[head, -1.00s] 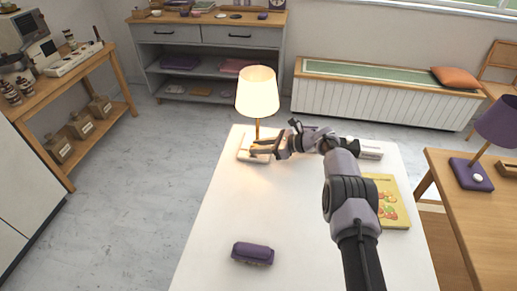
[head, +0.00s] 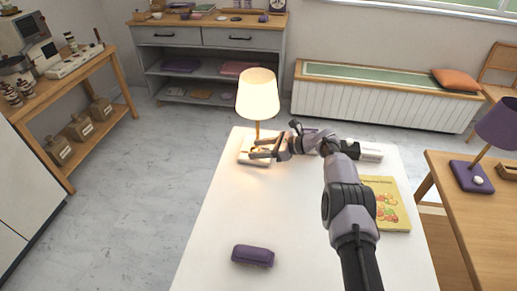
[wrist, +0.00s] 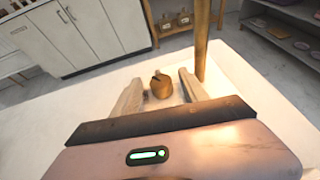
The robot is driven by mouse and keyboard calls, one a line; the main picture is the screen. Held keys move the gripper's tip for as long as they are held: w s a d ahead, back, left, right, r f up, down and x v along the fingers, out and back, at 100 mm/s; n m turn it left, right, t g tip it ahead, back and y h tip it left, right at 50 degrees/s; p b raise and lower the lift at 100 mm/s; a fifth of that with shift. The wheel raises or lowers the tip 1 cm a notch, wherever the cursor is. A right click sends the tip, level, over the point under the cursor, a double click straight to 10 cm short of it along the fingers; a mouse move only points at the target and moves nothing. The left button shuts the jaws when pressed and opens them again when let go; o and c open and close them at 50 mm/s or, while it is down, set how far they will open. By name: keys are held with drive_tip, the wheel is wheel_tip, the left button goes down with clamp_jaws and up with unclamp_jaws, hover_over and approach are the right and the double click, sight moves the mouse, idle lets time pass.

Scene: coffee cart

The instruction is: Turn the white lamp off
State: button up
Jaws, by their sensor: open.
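The white lamp (head: 258,95) stands lit at the far left end of the white table, its shade glowing. Its stem (head: 257,131) and pale base (head: 246,157) show below the shade. The stem is also in the wrist view (wrist: 201,40), just right of the fingers. A small brown knob (wrist: 161,86) sits on the base between my fingers. My gripper (head: 253,148) is low over the base, and it also shows in the wrist view (wrist: 160,80). It is open, with a finger on each side of the knob and gaps visible. The gripper partly hides the base in the head view.
The white table (head: 225,215) holds a purple case (head: 252,256) near the front, a yellow book (head: 386,204) at right and a white box (head: 370,152) behind the arm. A purple lamp (head: 497,125) stands on the wooden table at right. The white table's left middle is clear.

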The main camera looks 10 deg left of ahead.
drive_tip(key=p+v, duration=0.6)
drive_tip(key=v, duration=1.1)
drive_tip(key=shift+r, duration=0.2)
drive_tip(key=shift+d, duration=0.15)
